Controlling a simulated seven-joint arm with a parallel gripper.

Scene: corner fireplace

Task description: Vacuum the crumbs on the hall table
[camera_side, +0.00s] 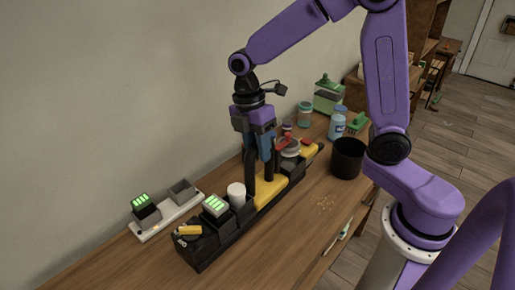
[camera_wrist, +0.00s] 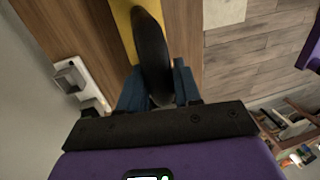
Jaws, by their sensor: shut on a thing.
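Crumbs (camera_side: 323,202) lie in a small patch on the wooden hall table (camera_side: 285,235), at its front middle. A long black-and-yellow assembly (camera_side: 270,191), seemingly the vacuum or a holder with its parts, lies along the table behind and left of the crumbs. It carries a green-lit battery block (camera_side: 215,205), a white cylinder (camera_side: 236,194) and a yellow end piece (camera_side: 306,156). My gripper (camera_side: 262,165) is shut on a black handle above the yellow part. In the wrist view the handle (camera_wrist: 151,50) stands between the blue fingers (camera_wrist: 158,92), partly hidden below.
A white charger (camera_side: 170,213) by the wall has a green-lit battery (camera_side: 145,211) and an empty-looking bay. A black bin (camera_side: 347,157), a blue bottle (camera_side: 337,122) and a green-lidded container (camera_side: 327,95) stand right and behind.

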